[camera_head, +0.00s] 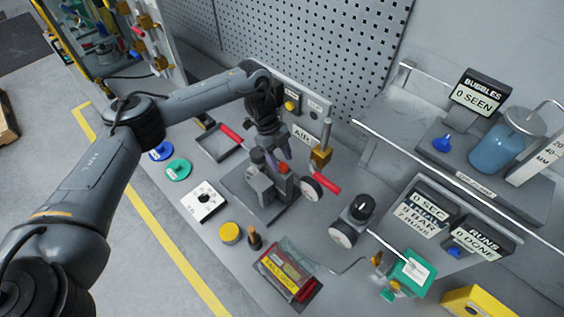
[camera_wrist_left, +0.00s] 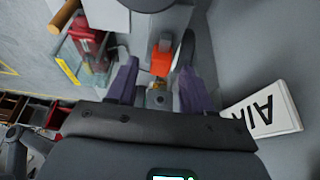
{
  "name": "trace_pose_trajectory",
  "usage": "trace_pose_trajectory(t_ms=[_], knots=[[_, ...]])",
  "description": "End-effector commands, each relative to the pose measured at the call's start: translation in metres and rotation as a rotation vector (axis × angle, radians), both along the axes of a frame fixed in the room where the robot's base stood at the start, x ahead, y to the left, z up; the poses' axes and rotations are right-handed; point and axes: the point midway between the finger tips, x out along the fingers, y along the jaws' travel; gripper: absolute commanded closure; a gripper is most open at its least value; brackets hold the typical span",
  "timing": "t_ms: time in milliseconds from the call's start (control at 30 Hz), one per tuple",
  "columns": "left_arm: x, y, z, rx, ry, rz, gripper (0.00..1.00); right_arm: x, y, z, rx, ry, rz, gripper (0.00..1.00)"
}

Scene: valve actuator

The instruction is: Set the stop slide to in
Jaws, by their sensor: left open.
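The grey valve actuator fixture (camera_head: 262,190) stands on a dark plate in the middle of the bench. A small orange-red block (camera_head: 283,168) is on it, and it also shows in the left wrist view (camera_wrist_left: 162,58). I cannot tell for sure whether this block is the stop slide. My left gripper (camera_head: 277,155) is over the fixture, close to the block. In the left wrist view my left gripper (camera_wrist_left: 159,82) has its two purple fingers apart, with the orange-red block just beyond and between them. Contact cannot be told. My right gripper is not in view.
A brass valve (camera_head: 321,157) with a red handle (camera_head: 327,183) stands close right of the fixture. The AIR sign (camera_head: 304,137) is behind.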

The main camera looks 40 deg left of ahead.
Motion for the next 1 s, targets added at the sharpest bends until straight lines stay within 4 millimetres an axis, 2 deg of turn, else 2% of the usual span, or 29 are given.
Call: trace_pose_trajectory(t_ms=[200,567,900,1000], knots=[[0.0,-0.007,-0.015,0.001,0.0,0.0,0.49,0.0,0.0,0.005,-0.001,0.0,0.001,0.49],[0.0,-0.008,-0.019,0.001,-0.001,0.0,0.49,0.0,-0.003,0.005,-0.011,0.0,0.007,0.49],[0.0,-0.008,-0.018,0.001,-0.001,0.0,1.0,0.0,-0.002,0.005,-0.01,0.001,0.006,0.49],[0.0,-0.008,-0.018,0.001,-0.001,0.0,1.0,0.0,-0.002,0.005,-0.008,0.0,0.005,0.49]])
